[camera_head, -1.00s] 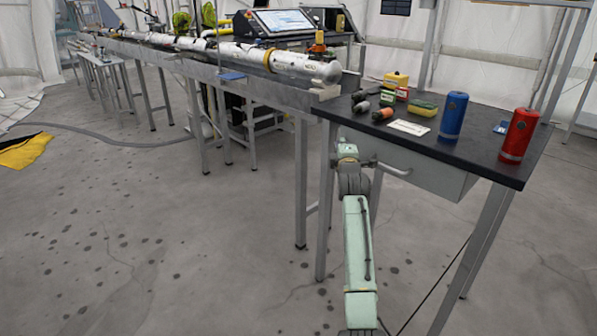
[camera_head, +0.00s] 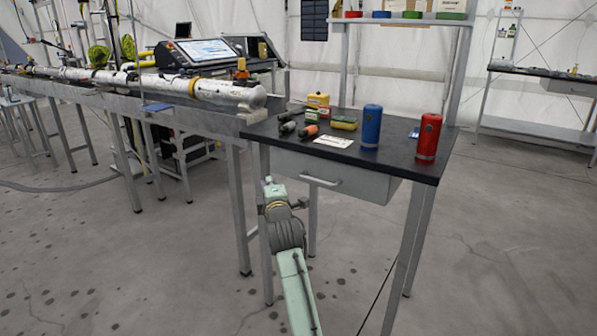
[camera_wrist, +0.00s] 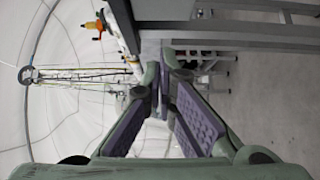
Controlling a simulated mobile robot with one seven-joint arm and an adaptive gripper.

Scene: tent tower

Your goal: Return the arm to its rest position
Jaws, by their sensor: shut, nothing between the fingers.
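My arm (camera_head: 296,285) is pale green with grey joints.
The table holds a blue canister (camera_head: 371,128), a red canister (camera_head: 428,137) and several small items. A drawer handle (camera_head: 320,181) juts toward me. A long bench with a silver tube (camera_head: 215,90) runs left. Open floor (camera_head: 500,260) lies right.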

